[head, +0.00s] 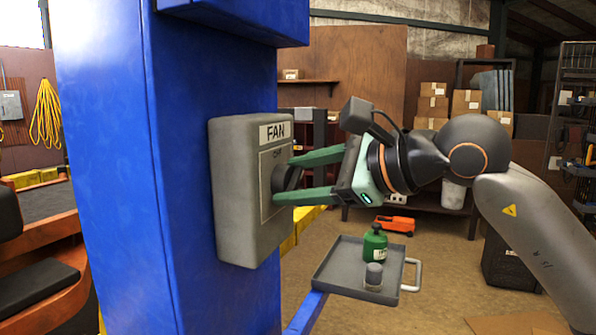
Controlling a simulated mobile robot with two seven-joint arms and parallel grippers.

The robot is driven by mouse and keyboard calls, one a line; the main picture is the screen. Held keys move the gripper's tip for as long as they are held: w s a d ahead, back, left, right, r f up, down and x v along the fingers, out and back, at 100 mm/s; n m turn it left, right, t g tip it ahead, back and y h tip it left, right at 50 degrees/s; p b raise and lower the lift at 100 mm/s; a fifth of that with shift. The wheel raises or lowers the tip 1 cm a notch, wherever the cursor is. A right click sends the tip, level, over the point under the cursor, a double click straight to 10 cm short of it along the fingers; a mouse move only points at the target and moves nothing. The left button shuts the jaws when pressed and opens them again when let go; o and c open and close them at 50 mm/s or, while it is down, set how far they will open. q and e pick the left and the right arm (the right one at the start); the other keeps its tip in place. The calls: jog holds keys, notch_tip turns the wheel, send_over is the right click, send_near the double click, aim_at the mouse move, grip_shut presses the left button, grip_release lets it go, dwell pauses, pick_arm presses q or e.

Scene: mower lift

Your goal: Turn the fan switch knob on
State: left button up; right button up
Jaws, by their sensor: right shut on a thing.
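The fan switch box (231,195) is grey, carries a FAN label, and is fixed to the side of a blue post. Its dark round knob (282,180) sticks out from the front plate. My right gripper (290,180) comes in from the right, level with the knob. Its green fingers are shut on the knob, one above and one below. The fingers partly hide the knob, and its pointer direction cannot be read. My left gripper does not show.
The blue post (110,150) fills the left side. Below my right arm a grey tray (335,277) holds a green bottle (375,243) and a small grey jar (373,276). Shelves with boxes (432,105) stand behind. An orange machine (45,235) is at the left.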

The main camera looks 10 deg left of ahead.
jog(key=shift+w+r+m+g+p, duration=0.15)
jog(key=shift+r+m+g+p, duration=0.1)
jog(key=shift+m+g+p, duration=0.85)
jog(key=shift+m+p, duration=0.25)
jog(key=shift+m, duration=0.25)
jog(key=shift+w+p, duration=0.1)
jog(key=shift+p, duration=0.2)
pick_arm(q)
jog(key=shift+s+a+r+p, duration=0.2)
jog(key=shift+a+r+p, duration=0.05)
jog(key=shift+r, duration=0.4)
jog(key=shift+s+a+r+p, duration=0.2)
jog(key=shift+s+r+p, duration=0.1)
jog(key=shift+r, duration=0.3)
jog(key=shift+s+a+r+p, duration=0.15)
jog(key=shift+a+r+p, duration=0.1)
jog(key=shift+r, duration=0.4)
pick_arm(e)
jog(key=shift+f+m+g, duration=0.1)
jog(key=shift+m+g, duration=0.7)
jog(key=shift+m, duration=0.3)
jog(key=o, duration=1.3)
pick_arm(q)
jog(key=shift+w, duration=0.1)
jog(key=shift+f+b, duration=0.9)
pick_arm(e)
jog(key=v, duration=1.2)
jog(key=shift+d, duration=0.3)
